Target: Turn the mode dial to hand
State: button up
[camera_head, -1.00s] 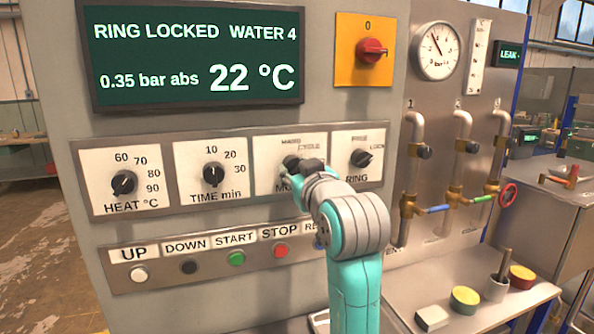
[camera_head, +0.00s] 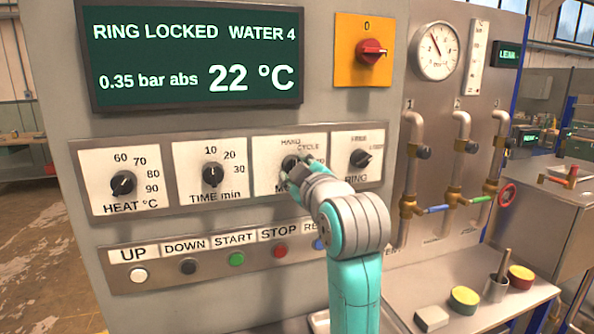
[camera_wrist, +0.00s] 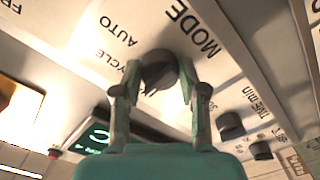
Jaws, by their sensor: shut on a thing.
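The mode dial (camera_head: 290,163) is a dark round knob on a white plate, third from the left in the row of dials. HAND and CYCLE are printed above it, and my gripper partly covers its MODE label. In the wrist view the dial (camera_wrist: 160,72) sits between the two fingers of my gripper (camera_wrist: 161,78). The fingers are shut on it from both sides. A small light mark shows on the knob's lower edge. The HAND label is mostly hidden behind a finger there. In the head view my gripper (camera_head: 300,166) reaches the dial from the lower right.
The time dial (camera_head: 212,174) is to the left and the ring dial (camera_head: 360,158) close to the right. A row of push buttons (camera_head: 237,259) runs below. The display (camera_head: 198,55) reads RING LOCKED. Pipes with valves (camera_head: 458,150) stand farther right.

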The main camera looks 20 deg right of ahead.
dwell(0.4)
jog(key=o, duration=1.1)
jog(key=shift+o, duration=0.2)
jog(key=s, duration=1.2)
jog(key=shift+f, duration=0.1)
